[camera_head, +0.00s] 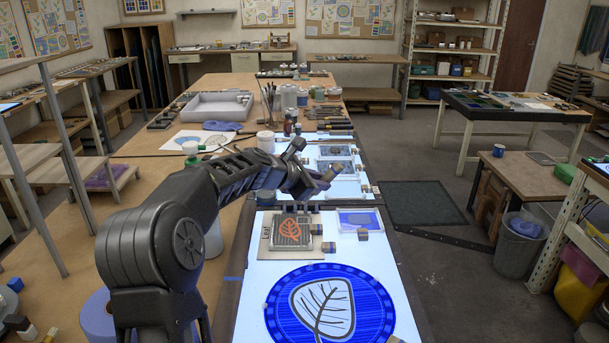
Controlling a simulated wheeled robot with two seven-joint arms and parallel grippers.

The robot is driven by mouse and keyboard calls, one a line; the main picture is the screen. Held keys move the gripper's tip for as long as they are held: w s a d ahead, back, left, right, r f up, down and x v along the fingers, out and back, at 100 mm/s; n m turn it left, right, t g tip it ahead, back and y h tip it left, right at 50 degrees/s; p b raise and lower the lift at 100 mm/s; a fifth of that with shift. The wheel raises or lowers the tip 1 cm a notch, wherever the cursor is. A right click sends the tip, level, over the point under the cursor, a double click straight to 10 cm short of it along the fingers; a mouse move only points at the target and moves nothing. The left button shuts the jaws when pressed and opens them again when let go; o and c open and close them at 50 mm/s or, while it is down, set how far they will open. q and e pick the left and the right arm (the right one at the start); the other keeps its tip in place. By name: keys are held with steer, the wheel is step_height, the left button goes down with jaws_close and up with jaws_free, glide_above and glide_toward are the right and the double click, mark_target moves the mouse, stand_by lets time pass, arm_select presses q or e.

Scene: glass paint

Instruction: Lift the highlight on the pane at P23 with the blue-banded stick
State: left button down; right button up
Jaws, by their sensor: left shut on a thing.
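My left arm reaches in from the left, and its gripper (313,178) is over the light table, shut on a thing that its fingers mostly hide. This looks like a stick, but I cannot make out a blue band. A large round blue pane (378,303) with a pale leaf and dark veins lies on the lit surface nearest me. A small pane with an orange leaf (290,231) sits on a tan board behind it. A small blue-and-white pane (359,220) lies to its right. No P23 label is readable. My right gripper is not in view.
Small wooden-handled tools (328,247) lie beside the orange-leaf pane. Trays with panes (336,166) rest farther back on the light table (243,303). Jars and a brush pot (270,97) stand behind. A white tray (217,106) is at the back left.

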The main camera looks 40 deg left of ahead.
arm_select(q)
steer(key=shift+d+r, duration=0.1)
steer(key=shift+d, duration=0.05)
steer(key=shift+f+b, duration=0.5)
steer(key=shift+f, duration=0.1)
step_height(320, 180, down, 4)
steer(key=b, duration=0.4)
steer(key=shift+r, duration=0.1)
stand_by(0.5)
steer(key=shift+f, duration=0.25)
steer(key=shift+f, duration=0.3)
stand_by(0.4)
stand_by(0.3)
steer(key=shift+w+a+p, duration=0.5)
steer(key=shift+w+a, duration=0.25)
steer(key=shift+w, duration=0.05)
